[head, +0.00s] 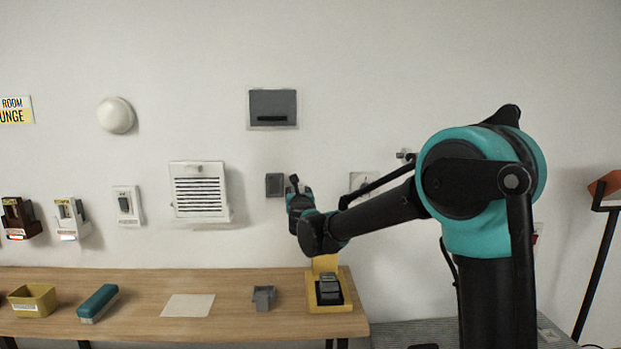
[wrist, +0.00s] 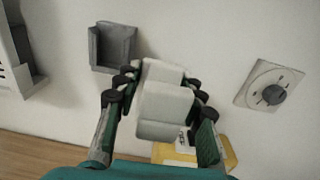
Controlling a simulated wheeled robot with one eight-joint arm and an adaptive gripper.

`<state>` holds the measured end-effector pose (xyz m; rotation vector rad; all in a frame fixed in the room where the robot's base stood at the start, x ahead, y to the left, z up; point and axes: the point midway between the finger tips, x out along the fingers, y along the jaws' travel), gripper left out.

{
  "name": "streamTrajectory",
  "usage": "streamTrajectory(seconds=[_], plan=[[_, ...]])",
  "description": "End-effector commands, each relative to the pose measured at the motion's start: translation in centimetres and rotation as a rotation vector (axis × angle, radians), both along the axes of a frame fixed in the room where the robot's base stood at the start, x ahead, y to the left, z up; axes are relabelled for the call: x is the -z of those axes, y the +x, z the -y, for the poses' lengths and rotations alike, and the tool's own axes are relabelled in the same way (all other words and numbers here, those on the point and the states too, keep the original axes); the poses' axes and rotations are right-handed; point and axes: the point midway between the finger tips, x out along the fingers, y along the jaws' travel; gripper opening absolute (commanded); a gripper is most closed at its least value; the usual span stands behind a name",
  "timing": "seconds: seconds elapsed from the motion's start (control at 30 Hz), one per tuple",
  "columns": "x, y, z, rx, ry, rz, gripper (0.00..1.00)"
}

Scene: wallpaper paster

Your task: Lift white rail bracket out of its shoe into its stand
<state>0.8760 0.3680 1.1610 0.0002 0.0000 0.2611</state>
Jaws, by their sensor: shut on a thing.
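The white rail bracket (wrist: 165,105) is a pale block between the fingers of my gripper (wrist: 160,85) in the wrist view. The fingers are shut on its sides. In the head view my gripper (head: 298,193) is near the wall, above the yellow stand (head: 325,266), and the bracket cannot be made out there. A grey open-topped wall shoe (wrist: 112,47) is left of the bracket and apart from it in the wrist view; it also shows in the head view (head: 275,184). The yellow stand (wrist: 180,154) shows partly below the bracket.
A dark grey block (head: 329,288) sits at the yellow stand's base. A grey holder (head: 264,298), a paper sheet (head: 188,305), a teal block (head: 98,303) and a yellow bin (head: 33,300) are on the table. A round wall socket (wrist: 269,88) is right of my gripper.

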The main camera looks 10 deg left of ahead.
Motion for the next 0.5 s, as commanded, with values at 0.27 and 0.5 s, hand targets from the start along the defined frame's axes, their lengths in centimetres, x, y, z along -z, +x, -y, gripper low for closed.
streamTrajectory(seconds=[0.27,0.5], plan=[[9.3,-3.8,-6.3,0.006,0.000,0.000,0.06],[16.3,-8.1,-9.6,0.017,0.000,0.000,0.06]])
